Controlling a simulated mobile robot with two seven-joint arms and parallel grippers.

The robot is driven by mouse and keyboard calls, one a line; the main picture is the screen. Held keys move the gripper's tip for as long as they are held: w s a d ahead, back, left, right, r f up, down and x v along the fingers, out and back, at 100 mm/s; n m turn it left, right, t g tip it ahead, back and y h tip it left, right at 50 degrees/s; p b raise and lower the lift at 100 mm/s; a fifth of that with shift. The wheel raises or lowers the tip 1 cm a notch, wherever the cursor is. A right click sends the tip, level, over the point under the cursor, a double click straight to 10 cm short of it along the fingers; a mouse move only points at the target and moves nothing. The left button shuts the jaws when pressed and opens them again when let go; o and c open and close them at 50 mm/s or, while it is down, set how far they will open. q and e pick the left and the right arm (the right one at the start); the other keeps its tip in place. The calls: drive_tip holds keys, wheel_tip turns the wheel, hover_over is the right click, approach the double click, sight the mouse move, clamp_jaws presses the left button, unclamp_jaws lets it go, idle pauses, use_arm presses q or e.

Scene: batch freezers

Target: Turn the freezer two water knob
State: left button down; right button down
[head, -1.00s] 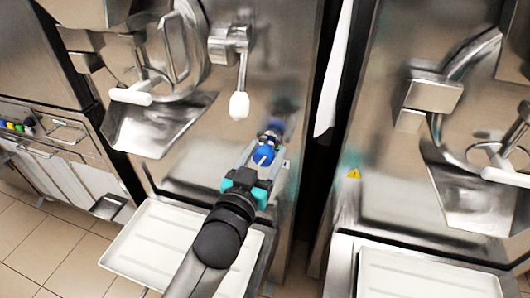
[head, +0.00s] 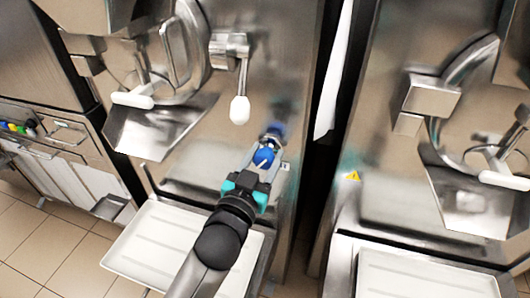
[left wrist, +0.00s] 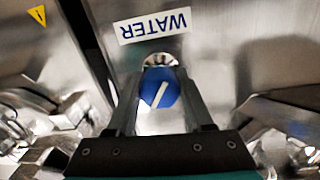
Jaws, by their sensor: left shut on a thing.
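The blue water knob (head: 264,157) is on the front of the left one of two steel freezers, low on its right side. My left gripper (head: 260,163) is shut on the knob, with a finger on each side of it. In the left wrist view the knob (left wrist: 160,87) shows a white slanted line on its face, between the two fingers (left wrist: 158,100). A label reading WATER (left wrist: 153,26), upside down there, is on the panel by the knob. My right gripper is not in view.
A lever with a white grip (head: 240,109) hangs above the knob. A white tray (head: 140,262) stands below the left freezer. A second freezer (head: 430,150) with its own tray (head: 425,275) stands to the right, past a dark gap.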

use_arm(q)
drive_tip(key=shift+r+m+p, duration=0.15)
drive_tip(key=shift+m+p, duration=0.15)
drive_tip(key=shift+m, duration=0.1)
drive_tip(key=m+p, duration=0.3)
drive_tip(key=m, duration=0.1)
drive_tip(key=shift+m+p, duration=0.5)
drive_tip(key=shift+m, duration=0.9)
drive_tip(key=shift+m+p, duration=0.5)
drive_tip(key=shift+m, duration=0.5)
drive_tip(key=shift+m+y, duration=0.3)
drive_tip(key=shift+m, duration=0.5)
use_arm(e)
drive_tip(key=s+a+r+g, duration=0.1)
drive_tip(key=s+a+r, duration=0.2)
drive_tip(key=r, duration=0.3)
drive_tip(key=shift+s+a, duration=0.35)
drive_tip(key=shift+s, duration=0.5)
use_arm(q)
drive_tip(key=shift+f, duration=0.2)
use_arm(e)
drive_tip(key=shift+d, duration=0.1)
use_arm(q)
drive_tip(key=shift+c, duration=1.5)
unclamp_jaws()
